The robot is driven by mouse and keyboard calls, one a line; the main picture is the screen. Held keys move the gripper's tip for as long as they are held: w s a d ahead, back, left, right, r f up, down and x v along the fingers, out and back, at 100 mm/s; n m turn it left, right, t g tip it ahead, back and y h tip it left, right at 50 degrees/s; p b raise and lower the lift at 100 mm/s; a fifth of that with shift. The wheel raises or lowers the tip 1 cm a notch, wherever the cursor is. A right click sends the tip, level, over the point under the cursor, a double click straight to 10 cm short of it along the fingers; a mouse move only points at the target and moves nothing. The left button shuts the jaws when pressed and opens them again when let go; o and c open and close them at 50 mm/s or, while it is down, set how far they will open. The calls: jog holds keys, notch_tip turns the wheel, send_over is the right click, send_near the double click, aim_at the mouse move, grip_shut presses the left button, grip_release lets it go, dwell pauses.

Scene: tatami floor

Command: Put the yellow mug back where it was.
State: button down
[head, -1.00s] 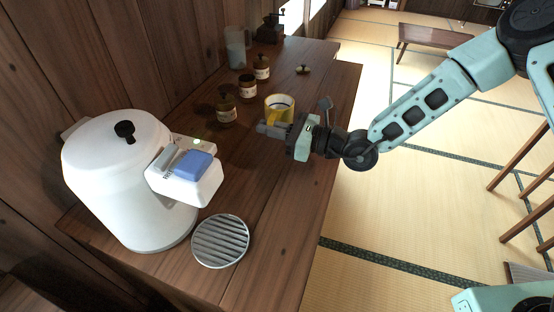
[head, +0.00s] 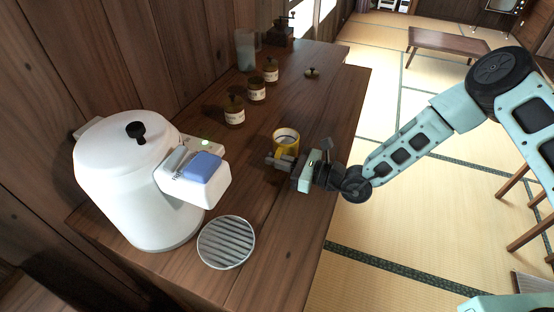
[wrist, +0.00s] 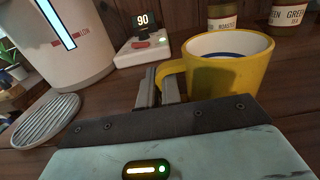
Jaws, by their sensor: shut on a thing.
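The yellow mug (head: 286,136) is upright over the right part of the wooden counter, to the right of the white water dispenser. Its rim is white inside. In the wrist view the mug (wrist: 235,75) fills the upper right, with its handle to the left. My gripper (head: 279,161) is shut on the handle, and the fingers (wrist: 160,86) reach the handle's side. I cannot tell whether the mug's base touches the counter; my gripper hides its lower part in the wrist view.
The white dispenser (head: 140,190) with a blue lever (head: 199,167) stands on the left. A round slatted drip tray (head: 226,258) lies before it. Several labelled jars (head: 256,90), a glass container (head: 245,52) and a grinder (head: 281,33) stand farther back. A small lidded item (head: 312,73) sits behind the mug.

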jog(key=shift+f, duration=0.1)
jog(key=c, duration=1.6)
grip_release()
